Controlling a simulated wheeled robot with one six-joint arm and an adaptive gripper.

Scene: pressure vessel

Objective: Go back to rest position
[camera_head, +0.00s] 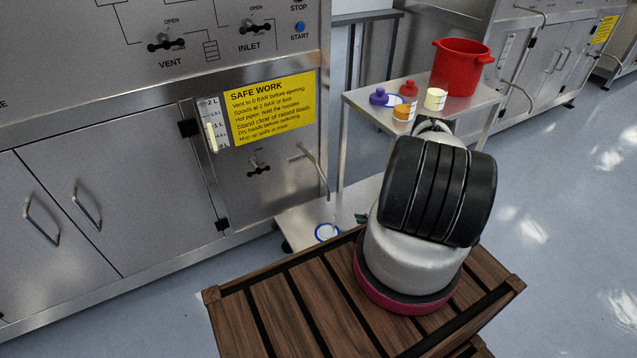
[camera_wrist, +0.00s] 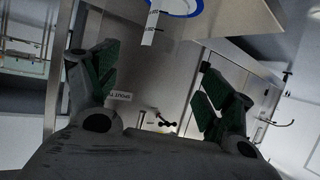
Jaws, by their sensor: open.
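My gripper (camera_wrist: 158,70) shows in the wrist view with its two dark fingers spread apart. Nothing is between the green-padded fingers. In the head view my own arm hides most of the gripper; a small green patch shows just left of the arm. A blue-rimmed white round item (camera_head: 327,232) lies on the lower shelf of the metal cart (camera_head: 300,216). A blue-rimmed white item (camera_wrist: 176,5) also shows at the top of the wrist view, beyond the fingers.
The steel cabinet (camera_head: 110,200) with valves and a yellow safety sign (camera_head: 270,108) stands at left. The cart's upper shelf holds a red bucket (camera_head: 461,68), a purple-capped item (camera_head: 379,96) and a cream jar (camera_head: 435,99). Open floor (camera_head: 560,220) lies to the right.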

